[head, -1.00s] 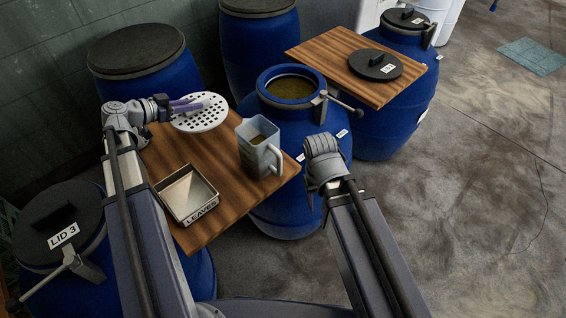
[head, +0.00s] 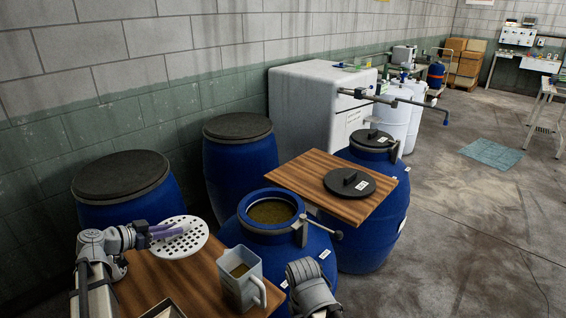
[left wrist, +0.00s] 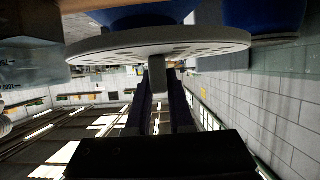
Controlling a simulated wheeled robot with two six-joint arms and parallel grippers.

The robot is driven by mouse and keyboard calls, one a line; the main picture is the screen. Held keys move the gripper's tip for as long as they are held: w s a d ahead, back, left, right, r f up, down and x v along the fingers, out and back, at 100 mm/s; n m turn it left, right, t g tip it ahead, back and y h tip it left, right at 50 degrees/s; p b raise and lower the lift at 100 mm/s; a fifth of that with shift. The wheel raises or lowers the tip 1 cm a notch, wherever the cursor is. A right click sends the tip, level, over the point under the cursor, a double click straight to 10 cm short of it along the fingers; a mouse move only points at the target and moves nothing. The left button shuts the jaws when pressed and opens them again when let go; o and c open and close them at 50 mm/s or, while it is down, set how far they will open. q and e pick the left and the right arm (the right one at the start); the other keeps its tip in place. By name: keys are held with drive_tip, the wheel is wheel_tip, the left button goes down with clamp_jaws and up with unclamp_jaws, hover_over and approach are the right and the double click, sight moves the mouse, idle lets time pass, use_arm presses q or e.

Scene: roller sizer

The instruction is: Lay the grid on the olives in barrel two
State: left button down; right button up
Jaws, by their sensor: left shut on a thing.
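The grid is a white perforated disc (head: 181,237) held above the left end of the wooden board. My left gripper (head: 168,231) is shut on the grid; in the left wrist view the fingers (left wrist: 160,95) close on a short stub under the disc (left wrist: 150,42). An open blue barrel (head: 290,240) stands right of the grid, its round mouth showing a brownish-green fill, likely the olives (head: 271,211). The grid is apart from this mouth, to its left. My right arm's grey end (head: 310,287) is in front of the barrel; its fingers do not show.
A grey jug (head: 240,281) stands on the near wooden board (head: 150,275), between grid and barrel front. A clamp handle (head: 325,230) juts from the barrel rim. A black lid (head: 349,183) lies on the farther board (head: 300,178). Closed blue barrels (head: 240,165) stand behind.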

sight(164, 243)
use_arm(q)
wheel_tip(164, 243, up, 3)
drive_tip(key=shift+f+p, duration=0.1)
drive_tip(key=shift+p, duration=0.75)
drive_tip(key=shift+f, duration=0.1)
use_arm(e)
wheel_tip(164, 243, up, 2)
drive_tip(key=shift+r, duration=0.25)
use_arm(q)
drive_tip(key=s+a+f+b, duration=0.4)
drive_tip(key=shift+s+f+b, duration=0.2)
drive_tip(key=shift+f+b, duration=0.05)
drive_tip(key=shift+b, duration=0.15)
drive_tip(key=shift+s+a, duration=0.15)
wheel_tip(164, 243, down, 10)
drive_tip(key=b, duration=1)
drive_tip(key=shift+f, duration=0.1)
use_arm(e)
wheel_tip(164, 243, down, 14)
drive_tip(key=shift+f, duration=0.2)
drive_tip(key=shift+f, duration=0.1)
use_arm(q)
drive_tip(key=c, duration=0.8)
unclamp_jaws()
